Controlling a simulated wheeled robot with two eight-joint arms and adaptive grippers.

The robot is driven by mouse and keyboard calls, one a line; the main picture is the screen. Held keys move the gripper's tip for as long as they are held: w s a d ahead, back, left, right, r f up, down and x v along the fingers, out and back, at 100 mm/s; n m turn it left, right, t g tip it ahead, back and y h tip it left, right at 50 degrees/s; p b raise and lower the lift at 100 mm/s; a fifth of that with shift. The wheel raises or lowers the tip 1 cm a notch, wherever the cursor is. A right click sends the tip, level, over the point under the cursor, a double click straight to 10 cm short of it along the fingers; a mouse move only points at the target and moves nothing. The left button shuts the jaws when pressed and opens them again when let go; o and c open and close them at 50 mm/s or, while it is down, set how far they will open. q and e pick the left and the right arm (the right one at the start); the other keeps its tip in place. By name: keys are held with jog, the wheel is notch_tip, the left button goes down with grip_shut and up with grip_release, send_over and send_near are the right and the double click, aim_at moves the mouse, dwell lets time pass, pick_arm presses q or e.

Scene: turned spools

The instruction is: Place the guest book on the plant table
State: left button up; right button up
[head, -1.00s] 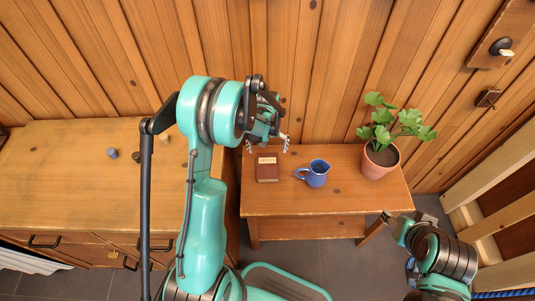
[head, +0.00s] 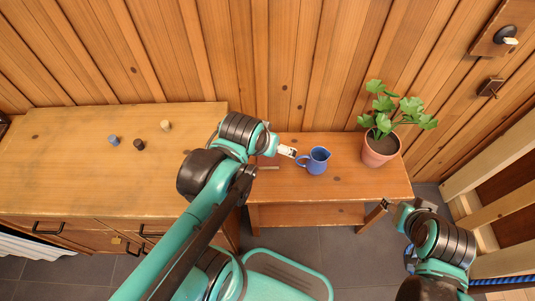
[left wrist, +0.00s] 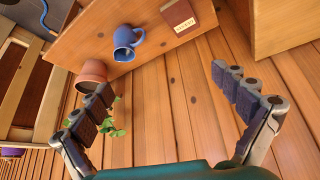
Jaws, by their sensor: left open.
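The guest book (left wrist: 178,16), dark red with a pale label, lies flat on the plant table (head: 330,190), also in the left wrist view (left wrist: 135,20). In the head view my left arm hides most of the book; only its front edge (head: 268,168) shows. My left gripper (head: 288,152) is above the table by the book and the blue jug (head: 314,160). In the left wrist view the gripper (left wrist: 163,80) has its fingers wide apart with nothing between them. My right gripper (head: 385,205) is beside the table's front right corner; its fingers are too small to judge.
A potted plant (head: 381,150) stands at the right of the plant table, with the jug left of it. A wooden cabinet (head: 70,160) on the left carries three small spools: blue (head: 114,140), black (head: 139,145) and cream (head: 166,125). A plank wall closes the back.

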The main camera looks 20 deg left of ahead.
pick_arm(q)
jog(key=shift+s+d+f+m+t, duration=0.15)
jog(key=shift+s+d+t, duration=0.1)
jog(key=shift+s, duration=0.45)
jog(key=shift+s+d+m+t, duration=0.15)
jog(key=shift+s+t, duration=0.1)
jog(key=shift+s, duration=0.45)
